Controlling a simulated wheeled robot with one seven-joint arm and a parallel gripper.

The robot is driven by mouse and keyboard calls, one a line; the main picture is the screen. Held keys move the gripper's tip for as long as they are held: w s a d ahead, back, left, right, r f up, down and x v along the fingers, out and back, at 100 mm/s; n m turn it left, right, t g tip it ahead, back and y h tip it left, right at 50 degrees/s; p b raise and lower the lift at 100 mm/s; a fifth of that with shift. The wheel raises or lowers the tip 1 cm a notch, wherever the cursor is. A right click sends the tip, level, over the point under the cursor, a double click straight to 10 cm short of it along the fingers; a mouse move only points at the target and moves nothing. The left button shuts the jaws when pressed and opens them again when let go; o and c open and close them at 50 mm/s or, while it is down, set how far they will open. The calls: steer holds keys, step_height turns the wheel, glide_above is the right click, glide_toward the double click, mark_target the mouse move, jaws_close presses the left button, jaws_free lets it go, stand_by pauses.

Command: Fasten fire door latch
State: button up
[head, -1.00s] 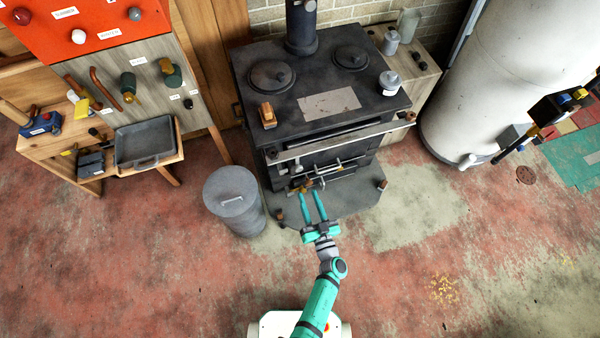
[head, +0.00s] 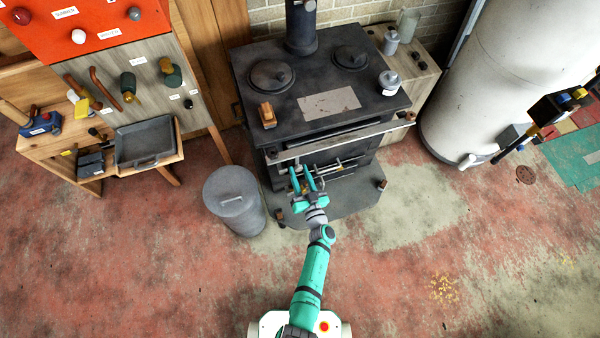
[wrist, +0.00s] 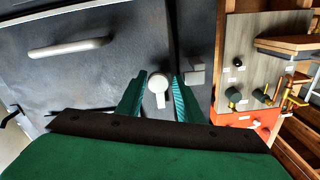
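The dark cast-iron stove (head: 312,72) stands ahead. Its front faces me in the wrist view, with the dark fire door (wrist: 95,85) bearing a pale bar handle (wrist: 68,50). A pale round-headed latch (wrist: 158,90) with a short stem sits near the door's right edge. A small grey block (wrist: 195,75) lies just right of it, beyond a dark seam. My gripper (head: 307,176) is at the stove front. In the wrist view its two teal fingers (wrist: 158,92) are apart, one on each side of the latch. Whether either finger touches the latch cannot be told.
A rail (head: 345,143) runs across the stove front above my gripper. A lidded grey bin (head: 234,205) stands close on the left. A wooden bench with a grey tray (head: 145,140) is further left, and a white tank (head: 480,80) stands right. The floor on the near right is clear.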

steer(key=shift+d, duration=0.1)
steer(key=c, duration=0.8)
steer(key=shift+o, duration=0.2)
steer(key=shift+w+n, duration=0.1)
steer(key=shift+n, duration=0.2)
steer(key=n, duration=0.5)
steer(key=shift+w+n, duration=0.1)
steer(key=shift+n, duration=0.2)
steer(key=n, duration=0.2)
steer(key=shift+d+r+n, duration=0.1)
steer(key=shift+n, duration=0.2)
steer(key=n, duration=0.4)
steer(key=shift+n, duration=0.3)
steer(key=shift+d+n, duration=0.1)
steer(key=shift+n, duration=2.1)
steer(key=o, duration=0.8)
steer(key=shift+c, duration=0.2)
